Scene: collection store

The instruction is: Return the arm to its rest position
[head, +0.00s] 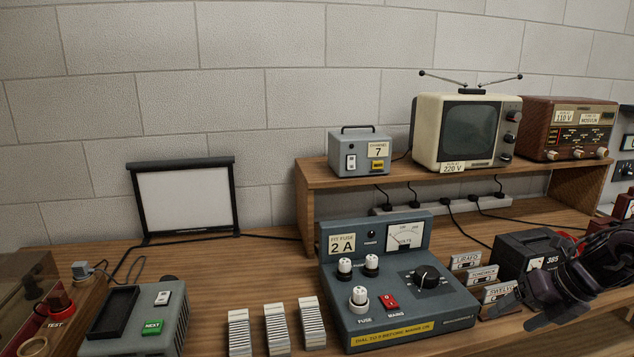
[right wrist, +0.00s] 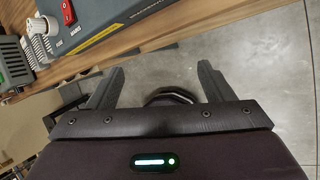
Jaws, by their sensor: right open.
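My right gripper (head: 522,308) is dark and shows at the lower right of the head view, its arm coming in from the right edge. It is in front of the small label cards (head: 483,275) and the black box marked 385 (head: 520,250), partly covering them. In the right wrist view its two fingers (right wrist: 160,82) are spread apart with nothing between them. Bare grey floor and the bench edge show beyond them. My left gripper is not in the head view.
The grey control unit (head: 395,300) with knobs and a red switch stands left of my right gripper. White ribbed blocks (head: 276,328) and a grey box with a green button (head: 150,327) lie further left. A wooden shelf (head: 312,180) carries a television (head: 468,130) and radio (head: 567,128). Grey floor (right wrist: 270,60) is clear.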

